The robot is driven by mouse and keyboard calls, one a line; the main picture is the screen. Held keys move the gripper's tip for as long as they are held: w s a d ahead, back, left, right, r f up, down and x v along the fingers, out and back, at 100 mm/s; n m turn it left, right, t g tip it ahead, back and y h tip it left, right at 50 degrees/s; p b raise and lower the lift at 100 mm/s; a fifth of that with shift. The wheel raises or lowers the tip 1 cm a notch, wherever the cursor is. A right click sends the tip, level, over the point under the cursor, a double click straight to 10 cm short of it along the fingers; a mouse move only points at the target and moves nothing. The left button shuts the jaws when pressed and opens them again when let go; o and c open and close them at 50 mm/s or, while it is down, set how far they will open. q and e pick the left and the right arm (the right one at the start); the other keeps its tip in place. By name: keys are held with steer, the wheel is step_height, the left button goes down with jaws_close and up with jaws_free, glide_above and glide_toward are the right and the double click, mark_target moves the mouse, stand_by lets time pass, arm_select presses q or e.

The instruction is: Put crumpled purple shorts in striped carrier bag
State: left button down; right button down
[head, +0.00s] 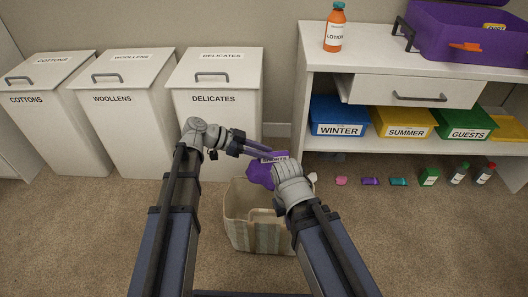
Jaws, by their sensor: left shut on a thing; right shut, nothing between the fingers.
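The crumpled purple shorts (260,174), with a white label reading SHORTS, hang from my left gripper (272,153). That gripper is shut on them, above the back part of the bag's opening. The striped carrier bag (257,236) stands upright and open on the carpet, cream with grey-green stripes. My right arm's wrist (291,186) is beside the shorts, over the bag's right side. It covers part of the bag and shorts. My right gripper's fingers are hidden behind the wrist.
White bins marked COTTONS (60,125), WOOLLENS (128,130) and DELICATES (215,125) stand behind on the left. A white shelf unit (330,85) with coloured boxes stands at the right. Small items and bottles (429,177) line the floor before it. Carpet right of the bag is clear.

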mark_target(248, 166)
arm_select(q)
step_height(248, 166, down, 9)
steer(key=b, duration=0.8)
steer(key=shift+r, duration=0.2)
steer(key=shift+r, duration=0.1)
steer(key=c, duration=0.6)
jaws_free()
steer(key=p+v, duration=0.3)
steer(key=v, duration=0.3)
steer(key=shift+a+r, duration=0.2)
steer(key=shift+a, duration=0.1)
steer(key=shift+s+a+r+p, duration=0.15)
steer(key=shift+a+p, duration=0.2)
steer(key=shift+a, duration=0.15)
steer(key=shift+s+d, duration=0.1)
